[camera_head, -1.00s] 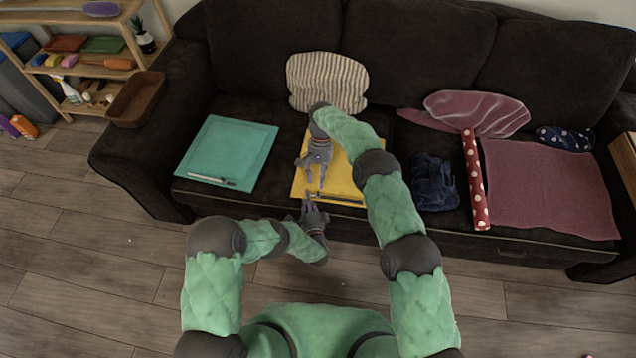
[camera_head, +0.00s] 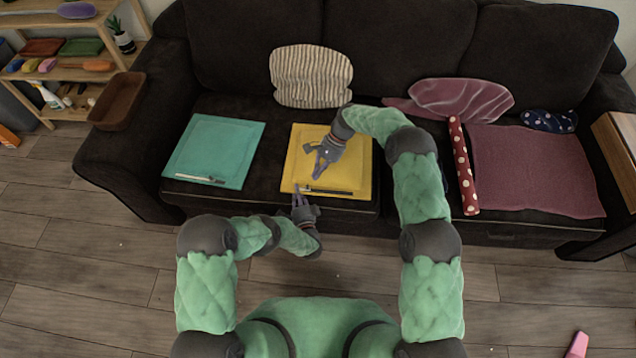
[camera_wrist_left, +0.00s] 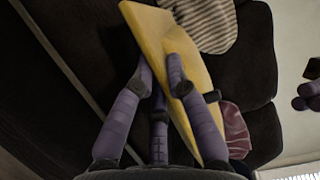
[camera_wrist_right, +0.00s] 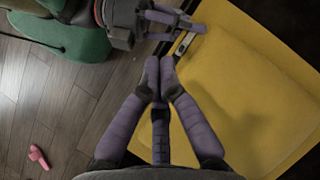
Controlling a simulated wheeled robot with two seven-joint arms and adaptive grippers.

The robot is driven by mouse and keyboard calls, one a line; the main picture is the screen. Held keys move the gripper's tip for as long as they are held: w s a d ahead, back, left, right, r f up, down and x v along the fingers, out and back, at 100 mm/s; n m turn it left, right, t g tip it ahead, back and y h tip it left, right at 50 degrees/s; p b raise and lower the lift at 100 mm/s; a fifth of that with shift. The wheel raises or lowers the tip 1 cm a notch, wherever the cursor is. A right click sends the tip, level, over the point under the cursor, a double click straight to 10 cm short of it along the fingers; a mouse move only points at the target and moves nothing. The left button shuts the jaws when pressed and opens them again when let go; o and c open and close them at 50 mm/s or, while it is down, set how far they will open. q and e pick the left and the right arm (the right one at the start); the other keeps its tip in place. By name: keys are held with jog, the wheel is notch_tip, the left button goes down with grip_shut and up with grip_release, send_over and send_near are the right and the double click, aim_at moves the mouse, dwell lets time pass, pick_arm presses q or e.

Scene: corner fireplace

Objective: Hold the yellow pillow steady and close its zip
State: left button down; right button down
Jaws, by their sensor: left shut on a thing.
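The yellow pillow (camera_head: 352,158) lies flat on the sofa seat, its zip (camera_head: 335,191) running along the front edge. My left gripper (camera_head: 298,192) is at the pillow's front edge, near the left corner. In the left wrist view its fingers are shut on the pillow's edge (camera_wrist_left: 160,25). My right gripper (camera_head: 316,174) is over the front part of the pillow, just behind the zip. In the right wrist view its fingertips (camera_wrist_right: 159,65) are together beside the pale end of the zip (camera_wrist_right: 185,43). I cannot tell whether they touch the zip; part of it is hidden behind them.
A teal pillow (camera_head: 215,150) lies left of the yellow one. A striped cushion (camera_head: 311,77) leans behind. A red dotted roll (camera_head: 462,165) and a mauve cloth (camera_head: 535,170) lie to the right. The floor (camera_head: 100,260) in front is mostly clear.

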jog(key=d+f+m+t+y, duration=0.1)
jog(key=d+m+t+y, duration=0.35)
jog(key=d+m, duration=0.7)
jog(key=m, duration=0.1)
send_near(319, 190)
jog(key=shift+t+h, duration=0.35)
jog(key=x, duration=0.4)
jog(key=shift+s+a+r, duration=0.15)
jog(key=shift+s, duration=0.15)
jog(key=a, duration=0.3)
jog(key=shift+w+a+f, duration=0.1)
jog(key=shift+w+f, duration=0.05)
jog(key=shift+f, duration=0.05)
jog(key=shift+w+a, duration=0.1)
jog(key=shift+a, duration=0.5)
pick_arm(q)
jog(key=shift+f, duration=0.1)
